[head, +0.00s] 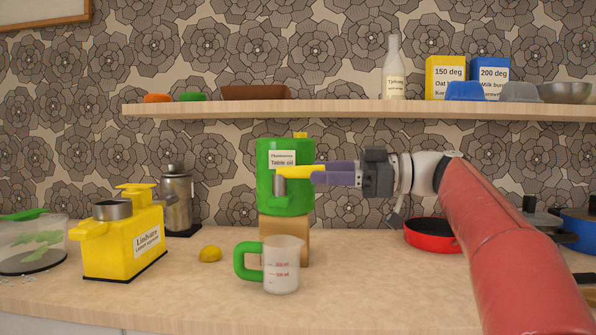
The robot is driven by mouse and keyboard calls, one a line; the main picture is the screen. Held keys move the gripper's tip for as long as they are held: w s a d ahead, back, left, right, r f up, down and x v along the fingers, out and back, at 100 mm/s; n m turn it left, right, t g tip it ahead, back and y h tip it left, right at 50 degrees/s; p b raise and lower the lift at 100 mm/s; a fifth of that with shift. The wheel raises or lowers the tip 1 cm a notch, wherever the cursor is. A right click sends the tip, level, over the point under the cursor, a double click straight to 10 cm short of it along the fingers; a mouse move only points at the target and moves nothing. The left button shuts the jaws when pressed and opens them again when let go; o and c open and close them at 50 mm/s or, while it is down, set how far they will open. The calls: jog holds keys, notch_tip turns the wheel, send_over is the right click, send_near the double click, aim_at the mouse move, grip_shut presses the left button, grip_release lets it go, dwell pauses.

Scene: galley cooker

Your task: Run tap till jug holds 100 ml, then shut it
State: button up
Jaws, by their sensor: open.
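The green oil dispenser (265,197), labelled "Table oil", stands on a wooden block (296,226). The clear measuring jug (286,278), with a green handle and red marks, stands upright on the counter below the spout. I see no stream between spout and jug, and cannot make out a liquid level. My gripper (317,174) reaches in from the right with purple fingers at the lever's right end. It is open; whether it touches the lever is unclear.
A red pan (432,235) sits right, behind my arm. A shelf (340,108) runs above my gripper. The counter in front of the jug is clear.

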aim_at(286, 172)
jog(key=shift+w+a, duration=0.15)
jog(key=shift+a, duration=1.05)
jog(key=shift+w+a, duration=0.15)
jog(key=shift+a, duration=1)
jog(key=shift+c, duration=0.3)
grip_shut()
